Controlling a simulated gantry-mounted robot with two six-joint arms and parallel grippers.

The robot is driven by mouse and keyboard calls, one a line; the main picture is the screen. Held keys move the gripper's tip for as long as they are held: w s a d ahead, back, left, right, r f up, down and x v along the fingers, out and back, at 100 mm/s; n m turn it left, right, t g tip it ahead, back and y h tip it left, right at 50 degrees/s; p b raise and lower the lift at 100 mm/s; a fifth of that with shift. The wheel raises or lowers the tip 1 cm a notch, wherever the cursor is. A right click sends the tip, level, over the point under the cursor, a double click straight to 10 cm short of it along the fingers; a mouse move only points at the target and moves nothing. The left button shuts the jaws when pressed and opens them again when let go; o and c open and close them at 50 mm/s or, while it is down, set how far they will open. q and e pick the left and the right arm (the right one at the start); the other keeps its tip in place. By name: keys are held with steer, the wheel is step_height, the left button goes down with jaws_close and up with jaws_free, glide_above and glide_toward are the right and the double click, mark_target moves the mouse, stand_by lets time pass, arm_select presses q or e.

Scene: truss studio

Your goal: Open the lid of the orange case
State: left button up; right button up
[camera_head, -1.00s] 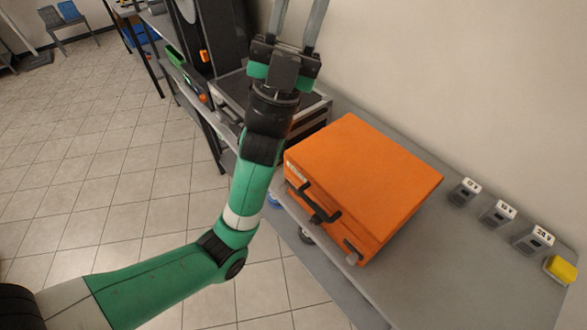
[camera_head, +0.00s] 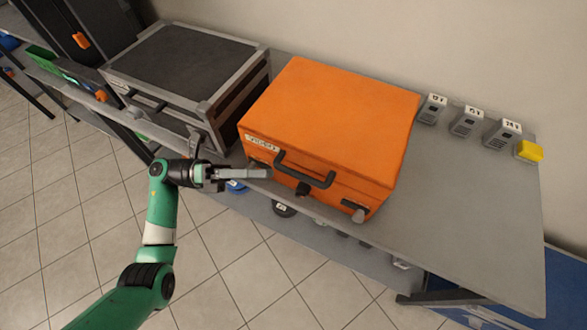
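The orange case (camera_head: 330,120) lies flat on the grey bench with its lid down. Its front faces the near edge of the bench. A dark carry handle (camera_head: 305,172) is on that front, with a small dark piece (camera_head: 303,189) below it and a grey latch (camera_head: 353,210) toward the right corner. My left gripper (camera_head: 270,173) is at the left end of the case front, with its fingers pointing right. The fingers overlap side-on, so I cannot tell their gap or whether they touch the case. They partly cover that front corner. My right gripper is out of view.
A black case with metal edges (camera_head: 185,70) stands close to the left of the orange case. Several small labelled grey devices (camera_head: 466,122) and a yellow block (camera_head: 529,151) line the back right. The bench (camera_head: 450,210) is clear right of the orange case. A wall rises behind.

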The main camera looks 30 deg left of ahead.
mark_target(295, 171)
arm_select(q)
steer(key=x, duration=0.8)
steer(key=shift+d, duration=0.1)
jaws_close()
stand_by(1.0)
